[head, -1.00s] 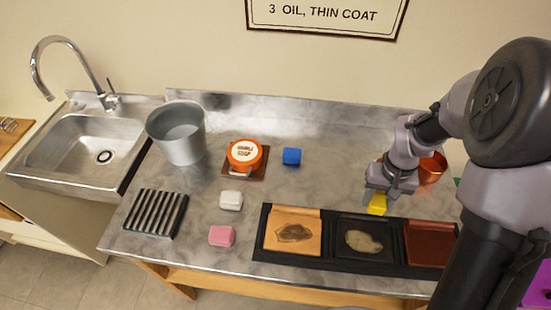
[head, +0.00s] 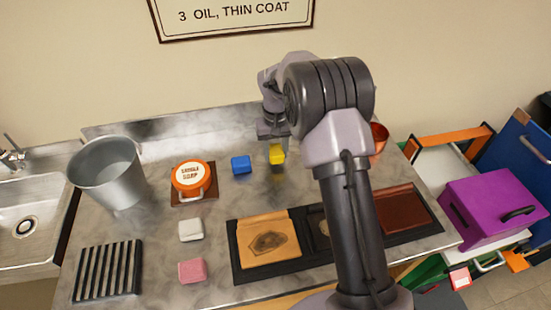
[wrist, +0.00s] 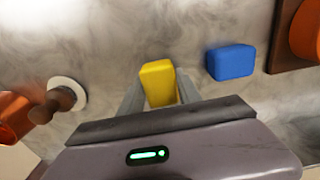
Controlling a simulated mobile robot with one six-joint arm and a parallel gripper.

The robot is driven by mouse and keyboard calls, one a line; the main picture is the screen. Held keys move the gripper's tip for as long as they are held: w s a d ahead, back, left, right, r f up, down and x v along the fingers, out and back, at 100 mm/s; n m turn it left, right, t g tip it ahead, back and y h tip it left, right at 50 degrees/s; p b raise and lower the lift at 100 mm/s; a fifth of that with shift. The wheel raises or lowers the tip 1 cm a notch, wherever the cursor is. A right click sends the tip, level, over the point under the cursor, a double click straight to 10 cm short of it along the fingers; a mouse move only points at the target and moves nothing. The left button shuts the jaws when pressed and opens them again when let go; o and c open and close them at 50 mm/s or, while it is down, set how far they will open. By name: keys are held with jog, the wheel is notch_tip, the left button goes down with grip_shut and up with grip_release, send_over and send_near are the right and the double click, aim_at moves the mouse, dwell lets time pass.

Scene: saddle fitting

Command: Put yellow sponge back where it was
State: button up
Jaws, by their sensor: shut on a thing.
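The yellow sponge (head: 277,154) is a small block at the back of the metal counter, just right of the blue sponge (head: 241,164). My gripper (head: 273,140) is shut on it, with a finger on each side, as the wrist view shows (wrist: 158,84). In the wrist view the blue sponge (wrist: 231,62) lies a short way to the right, apart from the yellow one. I cannot tell whether the yellow sponge touches the counter.
White (head: 191,230) and pink (head: 192,271) sponges lie nearer the front. An orange soap tin (head: 191,174) stands left of the blue sponge. A copper pot (head: 378,139) is at right. My arm hides part of the black tray (head: 237,262) with leather panels.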

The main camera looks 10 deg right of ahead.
notch_tip(320, 180, down, 2)
jog(key=shift+f, duration=0.1)
jog(key=shift+f, duration=0.1)
jog(key=o, duration=1.3)
